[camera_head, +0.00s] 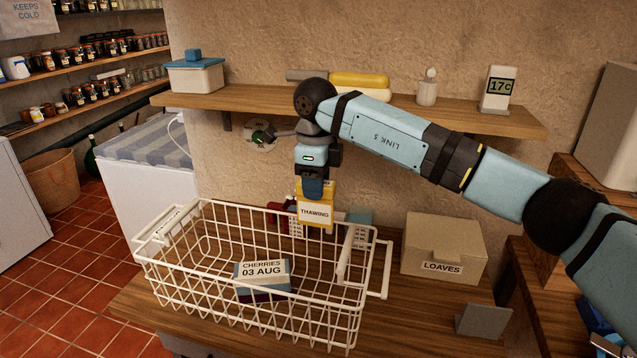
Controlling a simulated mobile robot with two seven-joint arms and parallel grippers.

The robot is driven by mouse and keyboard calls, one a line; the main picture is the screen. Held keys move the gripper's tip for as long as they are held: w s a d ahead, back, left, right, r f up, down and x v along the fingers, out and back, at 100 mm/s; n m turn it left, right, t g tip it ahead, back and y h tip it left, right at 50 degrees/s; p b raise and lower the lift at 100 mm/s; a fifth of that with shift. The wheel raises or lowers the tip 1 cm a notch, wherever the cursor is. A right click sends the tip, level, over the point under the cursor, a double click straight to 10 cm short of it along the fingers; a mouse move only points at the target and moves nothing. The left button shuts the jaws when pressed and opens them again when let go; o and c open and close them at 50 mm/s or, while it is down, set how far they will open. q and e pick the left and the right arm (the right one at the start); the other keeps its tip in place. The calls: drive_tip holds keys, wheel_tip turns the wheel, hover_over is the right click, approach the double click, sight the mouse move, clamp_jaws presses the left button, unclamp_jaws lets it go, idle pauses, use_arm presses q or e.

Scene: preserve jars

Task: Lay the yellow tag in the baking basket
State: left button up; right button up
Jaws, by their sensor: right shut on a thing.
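My right gripper (313,187) points down and is shut on the yellow tag (316,203), which hangs upright and reads THAWING. In the picture the tag overlaps the back rim of a white wire basket (189,296); its exact height and depth over the basket are hard to tell. The basket stands on the wooden counter. I cannot read a label that names it the baking basket. A box marked CHERRIES 03 AUG (263,270) lies inside it. My left gripper is not in view.
A cardboard box marked LOAVES (444,252) stands right of the basket. A small grey stand (482,320) is at the front right. Red and blue-green items partly show behind the basket. A shelf (455,112) runs above the counter. A wicker basket (50,178) stands on the floor.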

sight(316, 219)
idle(0.4)
drive_tip(key=shift+f+b, duration=0.5)
drive_tip(key=shift+f, duration=0.35)
drive_tip(key=shift+f+b, duration=1)
drive_tip(key=shift+f, duration=0.85)
drive_tip(key=shift+f+b, duration=0.95)
drive_tip(key=shift+f, duration=0.7)
use_arm(q)
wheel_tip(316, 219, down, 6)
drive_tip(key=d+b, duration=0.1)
drive_tip(key=b, duration=0.6)
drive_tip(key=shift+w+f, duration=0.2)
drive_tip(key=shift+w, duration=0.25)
use_arm(e)
wheel_tip(316, 219, down, 13)
use_arm(q)
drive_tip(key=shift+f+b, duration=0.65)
drive_tip(key=shift+b, duration=0.15)
use_arm(e)
drive_tip(key=shift+f, duration=1.2)
